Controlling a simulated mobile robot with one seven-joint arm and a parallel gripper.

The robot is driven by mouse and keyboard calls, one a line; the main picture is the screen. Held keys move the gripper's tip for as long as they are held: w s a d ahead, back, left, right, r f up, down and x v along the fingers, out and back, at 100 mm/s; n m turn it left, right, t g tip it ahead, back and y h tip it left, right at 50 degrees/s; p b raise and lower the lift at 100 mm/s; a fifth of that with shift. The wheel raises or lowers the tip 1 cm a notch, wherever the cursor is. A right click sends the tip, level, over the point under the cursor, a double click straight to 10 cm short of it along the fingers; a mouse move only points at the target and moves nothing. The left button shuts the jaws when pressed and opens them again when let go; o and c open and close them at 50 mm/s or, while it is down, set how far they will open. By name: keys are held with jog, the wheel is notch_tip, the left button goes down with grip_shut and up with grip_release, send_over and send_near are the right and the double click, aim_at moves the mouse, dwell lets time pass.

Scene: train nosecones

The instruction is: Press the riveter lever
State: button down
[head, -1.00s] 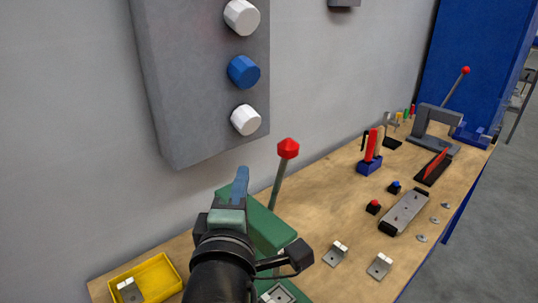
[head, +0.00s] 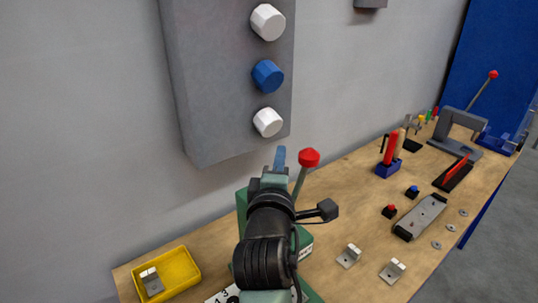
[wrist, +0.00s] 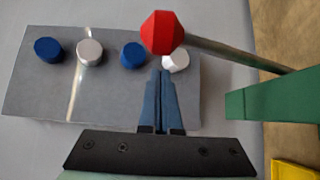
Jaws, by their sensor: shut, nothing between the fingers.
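The green riveter (head: 243,207) stands on the workbench, partly hidden behind my arm. Its lever (head: 299,184) rises at a slant and ends in a red faceted knob (head: 309,157). My gripper (head: 280,157) has its blue fingers shut and empty, just left of the knob in the head view. In the wrist view the closed fingertips (wrist: 163,73) point at the red knob (wrist: 162,32), which sits just beyond them in the picture. The lever rod (wrist: 235,52) runs right from it, above the green body (wrist: 275,98). I cannot tell whether fingers and knob touch.
A grey wall panel (head: 215,90) with white and blue buttons is behind the riveter. A yellow bin (head: 180,268) holding a metal bracket is at left. Loose brackets (head: 349,256), a grey plate (head: 420,217) and tools lie to the right. Another red-knobbed lever (head: 493,75) stands far right.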

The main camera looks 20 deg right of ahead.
jog(key=shift+s+d+r+p, duration=0.1)
jog(key=shift+s+d+p, duration=0.2)
jog(key=shift+s+d, duration=0.45)
jog(key=shift+s, duration=0.1)
jog(key=s+d+f+m+h+b, duration=0.2)
jog(key=s+f+m+b, duration=0.3)
jog(key=b, duration=1)
jog(key=s+d+f+m+t+h+b, duration=0.1)
jog(key=s+f+m+h+b, duration=0.4)
jog(key=b, duration=1.1)
jog(key=s+d+f+m+h+b, duration=0.4)
jog(key=s+f+b, duration=0.5)
jog(key=b, duration=0.6)
jog(key=shift+f+m+t, duration=0.3)
jog(key=shift+f+m, duration=0.4)
